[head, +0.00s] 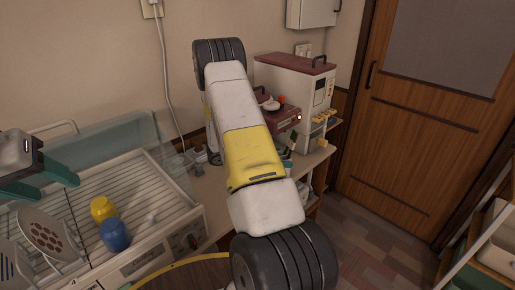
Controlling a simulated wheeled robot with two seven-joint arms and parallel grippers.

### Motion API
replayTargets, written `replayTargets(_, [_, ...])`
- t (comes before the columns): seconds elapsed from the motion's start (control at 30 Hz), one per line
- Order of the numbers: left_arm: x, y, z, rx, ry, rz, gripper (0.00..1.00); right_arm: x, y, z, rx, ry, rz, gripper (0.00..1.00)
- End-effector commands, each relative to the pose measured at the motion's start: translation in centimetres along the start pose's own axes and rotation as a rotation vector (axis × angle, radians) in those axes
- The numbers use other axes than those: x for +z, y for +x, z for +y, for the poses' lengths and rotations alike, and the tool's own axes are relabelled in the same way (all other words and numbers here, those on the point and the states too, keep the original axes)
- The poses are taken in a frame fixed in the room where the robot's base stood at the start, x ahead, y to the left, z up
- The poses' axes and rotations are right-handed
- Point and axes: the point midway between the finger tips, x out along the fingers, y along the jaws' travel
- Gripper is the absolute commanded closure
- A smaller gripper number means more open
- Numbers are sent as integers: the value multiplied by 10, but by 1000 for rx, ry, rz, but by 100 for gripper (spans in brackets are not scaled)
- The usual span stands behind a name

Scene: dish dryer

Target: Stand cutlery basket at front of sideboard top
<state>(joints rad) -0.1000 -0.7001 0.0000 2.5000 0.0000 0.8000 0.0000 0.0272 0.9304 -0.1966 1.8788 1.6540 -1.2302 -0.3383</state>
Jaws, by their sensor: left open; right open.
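The wooden sideboard top (211,187) runs along the wall behind my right arm, and much of it is hidden by that arm. I cannot make out a cutlery basket for certain; it may be hidden. My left gripper (38,182) is at the left edge, with its teal fingers apart and nothing seen between them. It is above the left part of the white dish dryer (150,262). My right arm crosses the middle of the view. Its gripper cannot be made out and seems hidden behind the arm.
A yellow cup (103,208) and a blue cup (115,236) stand on the dryer's wire rack. A dotted plate (45,230) stands at its left. A white machine with a dark red lid (297,68) and a red appliance (284,116) occupy the sideboard's far end. Floor (375,235) is clear before the door.

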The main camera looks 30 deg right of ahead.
Motion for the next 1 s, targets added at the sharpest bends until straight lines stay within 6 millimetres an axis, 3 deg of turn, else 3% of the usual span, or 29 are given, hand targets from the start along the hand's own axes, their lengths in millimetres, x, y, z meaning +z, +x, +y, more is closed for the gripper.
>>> replayTargets(0.17, [0,0,0,0,0,0,47,-2,-14,-1,-4,0,-1,19])
replayTargets(0.5, [0,0,0,0,0,0,47,-2,-84,-1,-3,1,-1,19])
replayTargets(0.77, [0,0,0,0,0,0,47,-2,-117,0,-2,1,-1,19])
replayTargets(0.87, [0,0,0,0,0,0,47,-7,-123,-9,-38,16,-24,19])
replayTargets(1.0, [0,0,0,0,0,0,47,-28,-140,-45,-214,73,-133,19])
